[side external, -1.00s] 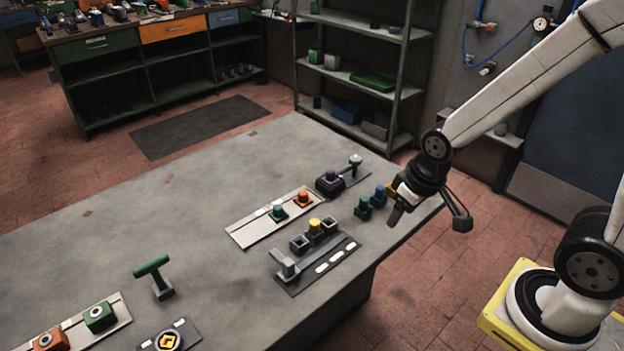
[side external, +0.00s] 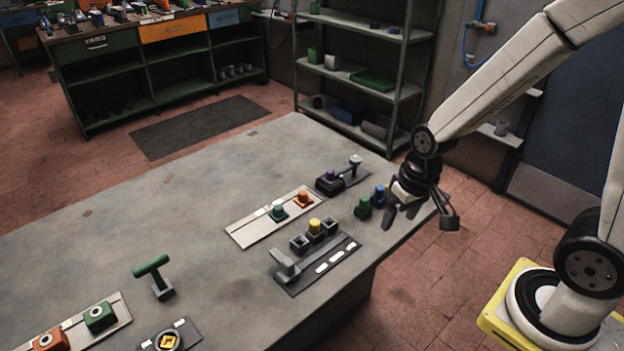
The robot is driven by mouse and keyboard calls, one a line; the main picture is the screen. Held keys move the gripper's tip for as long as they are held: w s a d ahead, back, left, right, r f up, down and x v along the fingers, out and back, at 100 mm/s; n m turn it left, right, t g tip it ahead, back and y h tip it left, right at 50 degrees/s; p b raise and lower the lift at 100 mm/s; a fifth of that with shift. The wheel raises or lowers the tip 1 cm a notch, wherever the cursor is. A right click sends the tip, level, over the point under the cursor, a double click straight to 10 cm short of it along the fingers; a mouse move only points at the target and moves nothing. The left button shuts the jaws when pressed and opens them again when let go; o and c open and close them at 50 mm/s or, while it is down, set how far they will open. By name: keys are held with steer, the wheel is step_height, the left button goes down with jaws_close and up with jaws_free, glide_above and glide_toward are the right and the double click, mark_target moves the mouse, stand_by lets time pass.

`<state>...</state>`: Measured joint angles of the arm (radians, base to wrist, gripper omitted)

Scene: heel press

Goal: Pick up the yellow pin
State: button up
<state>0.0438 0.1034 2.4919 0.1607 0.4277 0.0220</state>
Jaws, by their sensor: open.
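The yellow pin (side external: 316,225) stands upright in the middle one of a row of three grey square sockets, beside a dark plate with white marks. My gripper (side external: 400,217) is open and empty, to the right of the yellow pin near the table's right edge. It hangs above the table level, close to the blue and green pins, and is apart from the yellow pin. The lower part of the yellow pin is hidden in its socket.
A green pin (side external: 363,208) and a blue pin (side external: 379,195) stand between my gripper and the sockets. A pale strip (side external: 250,232) with green and orange pieces lies behind. The table's (side external: 200,230) middle left is clear.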

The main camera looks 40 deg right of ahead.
step_height(320, 180, down, 4)
steer(key=w+m+g+y, duration=0.2)
steer(key=m+y, duration=0.1)
steer(key=m, duration=0.3)
steer(key=m+t+y, duration=0.7)
steer(key=m+t, duration=0.1)
steer(key=m, duration=0.8)
glide_toward(319, 221)
steer(key=shift+w+a+f, duration=0.15)
steer(key=shift+a+f, duration=0.1)
steer(key=shift+a, duration=0.3)
steer(key=shift+w+a+f, duration=0.1)
steer(key=shift+a+f, duration=0.2)
steer(key=shift+a, duration=0.25)
steer(key=shift+w+d+f+m+t, duration=0.2)
steer(key=shift+w+d+m+t, duration=0.1)
steer(key=shift+w+d+m, duration=0.1)
steer(key=shift+x, duration=1.35)
steer(key=shift+a, duration=0.1)
steer(key=shift+x, duration=2.5)
steer(key=shift+s+a, duration=0.15)
steer(key=shift+s, duration=0.05)
steer(key=shift+r, duration=0.1)
